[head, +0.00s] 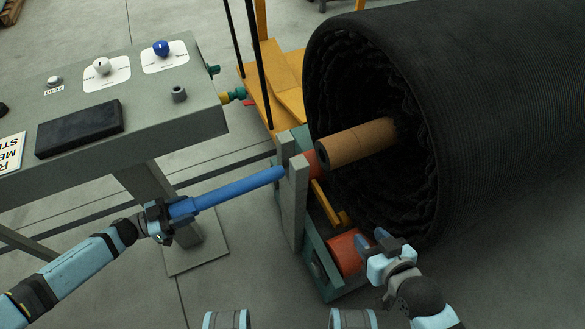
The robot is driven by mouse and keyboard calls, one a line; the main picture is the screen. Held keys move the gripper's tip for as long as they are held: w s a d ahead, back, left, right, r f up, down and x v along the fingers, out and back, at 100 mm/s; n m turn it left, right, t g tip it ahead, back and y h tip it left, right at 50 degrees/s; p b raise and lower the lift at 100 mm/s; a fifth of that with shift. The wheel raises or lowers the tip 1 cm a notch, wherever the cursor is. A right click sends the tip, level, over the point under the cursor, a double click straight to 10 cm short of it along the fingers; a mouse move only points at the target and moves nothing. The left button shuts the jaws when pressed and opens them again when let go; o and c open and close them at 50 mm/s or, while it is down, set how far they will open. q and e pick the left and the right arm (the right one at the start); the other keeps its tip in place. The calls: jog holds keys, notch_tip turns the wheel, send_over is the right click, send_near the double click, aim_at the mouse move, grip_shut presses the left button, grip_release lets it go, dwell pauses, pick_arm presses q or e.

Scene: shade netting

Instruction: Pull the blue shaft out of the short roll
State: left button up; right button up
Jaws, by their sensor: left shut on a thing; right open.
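The blue shaft (236,188) slants up to the right in the head view. My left gripper (171,211) is shut on its near left end. Its far end is at the grey upright plate beside the roll; I cannot tell whether it touches. The roll of black netting (465,110) lies at the right, with a brown core tube (355,146) sticking out of its open end. A gap shows between the shaft's tip and the tube's dark mouth. My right gripper (377,241) is open and empty, in front of the roll's lower edge near an orange roller.
A grey control table (190,112) with knobs and a black block (80,129) stands at the left. A green cradle frame (318,262) with a grey upright plate (297,205) and orange roller (349,252) sits under the roll. A yellow frame (284,85) stands behind.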

pick_arm(q)
jog(key=v, duration=0.6)
jog(key=shift+a, duration=0.25)
dwell(0.7)
jog(key=shift+r, duration=0.1)
dwell(0.5)
